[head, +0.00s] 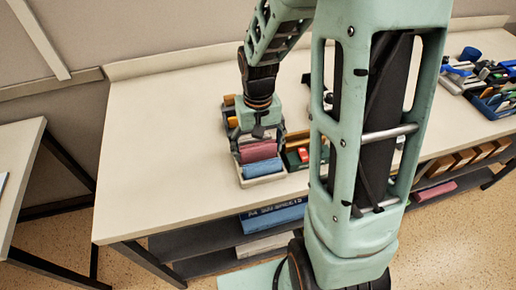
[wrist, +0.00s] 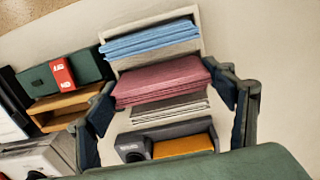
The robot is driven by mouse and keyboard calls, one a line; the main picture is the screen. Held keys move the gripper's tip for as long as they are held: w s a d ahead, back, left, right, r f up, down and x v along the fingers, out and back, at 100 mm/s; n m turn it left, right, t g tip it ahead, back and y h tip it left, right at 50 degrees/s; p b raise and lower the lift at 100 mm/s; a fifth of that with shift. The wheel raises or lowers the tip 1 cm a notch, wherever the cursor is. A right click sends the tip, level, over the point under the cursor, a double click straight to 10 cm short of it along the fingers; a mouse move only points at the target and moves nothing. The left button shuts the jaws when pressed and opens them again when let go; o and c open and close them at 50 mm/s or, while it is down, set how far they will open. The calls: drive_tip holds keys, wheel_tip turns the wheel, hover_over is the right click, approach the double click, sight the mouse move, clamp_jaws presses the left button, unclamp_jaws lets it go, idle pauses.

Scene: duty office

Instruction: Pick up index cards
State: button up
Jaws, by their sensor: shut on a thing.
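A stack of pink cards (wrist: 165,82), which look like the index cards, sits between the two fingers of my gripper (wrist: 166,88) in the wrist view. The fingers are shut on its left and right ends. In the head view my gripper (head: 261,138) is over the desk organizer, with the pink cards (head: 258,151) below it. A blue stack (wrist: 150,40) lies just beyond the pink one in a pale tray (wrist: 184,15). I cannot tell whether the pink stack is clear of the tray.
A grey stack (wrist: 170,109) and a dark holder with an orange block (wrist: 183,145) are on the near side in the wrist view. A green box with a red item (wrist: 63,74) stands close on the left. The desk's left part (head: 160,150) is clear. Another tray with tools (head: 490,92) stands far right.

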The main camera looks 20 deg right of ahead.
drive_tip(key=s+d+r+p, duration=0.5)
drive_tip(key=s+d+r, duration=0.2)
drive_tip(key=d+r, duration=0.4)
drive_tip(key=b, duration=0.9)
hover_over(305, 131)
drive_tip(key=s+a, duration=0.1)
drive_tip(key=s, duration=0.1)
drive_tip(key=f, duration=0.2)
drive_tip(key=shift+w+f+b, duration=0.1)
drive_tip(key=shift+f+b, duration=2.9)
drive_tip(key=shift+f, duration=1.15)
